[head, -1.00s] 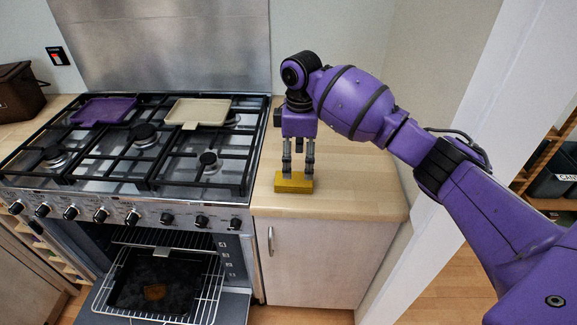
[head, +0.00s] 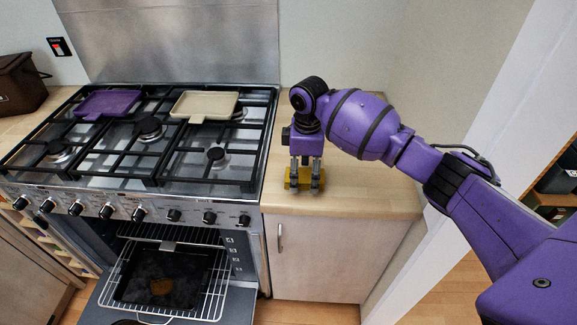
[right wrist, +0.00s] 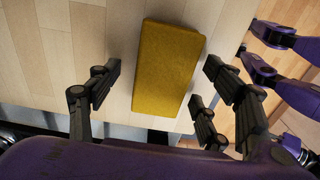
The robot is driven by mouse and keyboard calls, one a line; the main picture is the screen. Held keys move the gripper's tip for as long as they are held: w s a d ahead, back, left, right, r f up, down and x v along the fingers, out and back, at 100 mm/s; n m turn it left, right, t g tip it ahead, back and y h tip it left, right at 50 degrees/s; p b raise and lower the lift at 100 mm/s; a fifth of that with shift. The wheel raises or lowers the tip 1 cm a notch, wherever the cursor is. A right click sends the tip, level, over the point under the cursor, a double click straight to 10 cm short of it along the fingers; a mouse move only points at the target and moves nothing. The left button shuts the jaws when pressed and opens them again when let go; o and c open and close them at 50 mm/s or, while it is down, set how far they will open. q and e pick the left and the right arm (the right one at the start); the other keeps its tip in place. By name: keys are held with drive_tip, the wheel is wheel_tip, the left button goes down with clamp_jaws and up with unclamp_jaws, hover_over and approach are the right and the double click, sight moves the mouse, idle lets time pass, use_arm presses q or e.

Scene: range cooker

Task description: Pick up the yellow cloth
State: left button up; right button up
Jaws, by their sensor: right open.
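The yellow cloth (head: 305,178) is a folded, block-like pad on the wooden counter right of the cooker. In the right wrist view the cloth (right wrist: 168,68) lies between the spread fingers, with gaps on both sides. My right gripper (head: 305,187) points down over the cloth, its fingers partly hiding it in the head view. In the right wrist view the right gripper (right wrist: 158,82) is open and holds nothing. My left gripper is in neither view.
The range cooker (head: 150,200) stands left of the counter (head: 370,192), with a purple tray (head: 108,103) and a cream tray (head: 205,105) on its grates. Its oven is open, with a dark pan (head: 150,275) on a wire rack (head: 205,290). The counter right of the cloth is clear.

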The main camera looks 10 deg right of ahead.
drive_tip(key=shift+s, duration=0.2)
drive_tip(key=c, duration=0.5)
drive_tip(key=shift+w, duration=0.1)
drive_tip(key=c, duration=0.7)
